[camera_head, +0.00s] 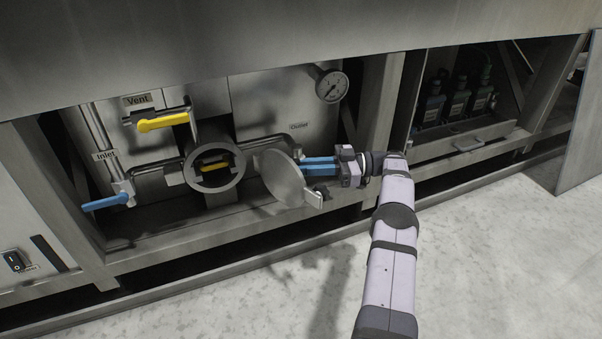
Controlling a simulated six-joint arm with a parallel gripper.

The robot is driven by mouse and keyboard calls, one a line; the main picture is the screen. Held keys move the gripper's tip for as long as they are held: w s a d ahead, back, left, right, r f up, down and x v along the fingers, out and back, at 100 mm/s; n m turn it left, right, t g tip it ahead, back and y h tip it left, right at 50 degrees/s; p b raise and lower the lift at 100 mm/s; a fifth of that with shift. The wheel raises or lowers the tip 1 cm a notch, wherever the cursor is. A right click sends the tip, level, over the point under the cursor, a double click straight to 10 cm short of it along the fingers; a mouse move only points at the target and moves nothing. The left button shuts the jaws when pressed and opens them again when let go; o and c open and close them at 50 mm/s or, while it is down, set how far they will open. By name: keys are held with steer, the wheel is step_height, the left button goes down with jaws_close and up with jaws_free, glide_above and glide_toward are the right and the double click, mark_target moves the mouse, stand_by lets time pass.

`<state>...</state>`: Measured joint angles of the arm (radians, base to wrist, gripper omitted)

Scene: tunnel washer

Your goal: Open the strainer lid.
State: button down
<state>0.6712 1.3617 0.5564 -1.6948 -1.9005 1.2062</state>
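The strainer housing (215,171) is a grey round opening facing me, with its rim bare and a yellow part (214,166) visible inside. The strainer lid (280,177) is a round metal disc swung out to the right of the opening, standing apart from the rim. A small latch or handle (314,198) sticks out at its lower right edge. My gripper (305,167) reaches in from the right, its blue fingers pointing left behind the lid's right edge. The fingertips are partly hidden by the lid, so contact and the gap between them are unclear.
A yellow vent handle (163,121) is above left of the opening, and a blue inlet handle (105,202) is lower left. Frame posts and the lower rail (230,230) border the bay. Bottles (458,100) stand in the right bay.

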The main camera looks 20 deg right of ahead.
steer(key=shift+w+a+r, duration=0.15)
steer(key=shift+w, duration=0.15)
steer(key=c, duration=1.8)
jaws_free()
steer(key=shift+s, duration=0.1)
step_height(320, 180, up, 10)
steer(key=p, duration=0.5)
